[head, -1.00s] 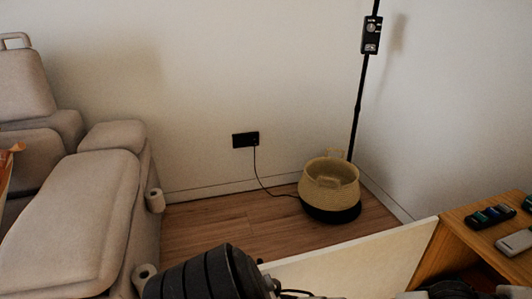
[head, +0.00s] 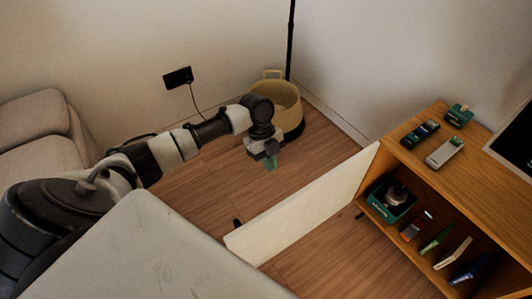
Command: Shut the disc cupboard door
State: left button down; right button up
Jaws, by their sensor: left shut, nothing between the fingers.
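The cupboard door is a pale, flat panel (head: 310,202) standing wide open, swung out from the left end of the wooden cupboard (head: 440,170). The cupboard's front is open, and its inside shows. My left arm reaches in from the left. My left gripper (head: 268,162) is on the far side of the door, above the wooden floor, and looks apart from the panel. It is shut and empty. A small dark piece (head: 237,223) shows at the door's free end. My right gripper is not in view.
Inside the cupboard are a green box (head: 391,207) and several thin upright cases (head: 436,238). Two remotes (head: 420,133) (head: 444,152) lie on top, near a dark screen (head: 515,140).

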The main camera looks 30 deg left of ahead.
pick_arm(q)
jog(key=s+d+f, duration=0.2)
jog(key=d+f, duration=0.3)
jog(key=shift+s+d+f+b, duration=0.15)
jog(key=shift+d+f+b, duration=0.15)
jog(key=shift+d+f, duration=0.1)
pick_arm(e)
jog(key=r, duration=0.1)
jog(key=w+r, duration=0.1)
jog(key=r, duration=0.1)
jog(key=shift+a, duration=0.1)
pick_arm(q)
jog(key=shift+d+r, duration=0.1)
